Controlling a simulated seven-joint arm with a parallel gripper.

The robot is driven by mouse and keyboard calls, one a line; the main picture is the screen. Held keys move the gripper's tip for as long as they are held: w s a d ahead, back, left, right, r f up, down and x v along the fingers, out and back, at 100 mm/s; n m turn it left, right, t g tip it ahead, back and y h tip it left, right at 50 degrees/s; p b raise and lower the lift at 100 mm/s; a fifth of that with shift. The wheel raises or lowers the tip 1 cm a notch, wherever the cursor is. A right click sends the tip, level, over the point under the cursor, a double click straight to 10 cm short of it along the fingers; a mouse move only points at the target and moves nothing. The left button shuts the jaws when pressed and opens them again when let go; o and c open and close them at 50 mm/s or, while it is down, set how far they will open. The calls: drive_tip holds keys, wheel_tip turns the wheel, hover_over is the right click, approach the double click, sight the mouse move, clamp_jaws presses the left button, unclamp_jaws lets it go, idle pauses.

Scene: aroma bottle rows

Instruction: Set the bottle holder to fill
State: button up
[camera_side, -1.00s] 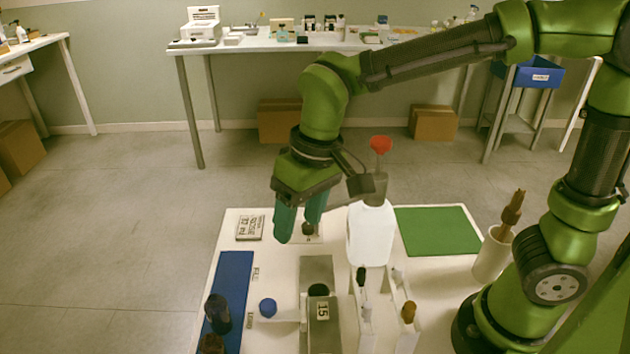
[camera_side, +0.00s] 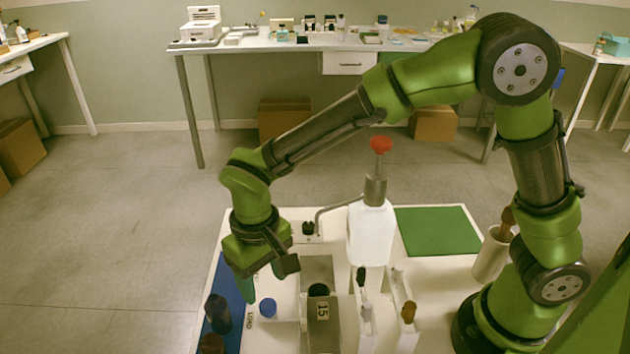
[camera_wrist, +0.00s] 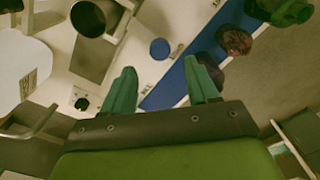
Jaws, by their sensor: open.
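The bottle holder is a grey block (camera_side: 322,325) marked 15, with a dark round opening (camera_side: 318,290). A blue knob (camera_side: 268,308) sits on a white arm to its left, beside the LOAD label (camera_side: 250,320). The FILL label is hidden behind my gripper in the side view. My gripper (camera_side: 264,285) is open and empty, pointing down above and behind the knob. In the wrist view the blue knob (camera_wrist: 160,48) lies just beyond the open fingertips (camera_wrist: 160,65), and the dark opening (camera_wrist: 95,18) is further left.
A white pump bottle (camera_side: 371,235) with a red top (camera_side: 381,144) stands behind the holder, its spout reaching left. Dark bottles (camera_side: 217,313) stand on a blue strip (camera_side: 232,340) at left. A green mat (camera_side: 438,231) lies clear at right. Small bottles (camera_side: 408,312) stand in a rack.

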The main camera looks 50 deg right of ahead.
sight(267, 304)
wheel_tip(267, 304, down, 6)
drive_tip(key=shift+f, duration=0.15)
idle(0.3)
clamp_jaws()
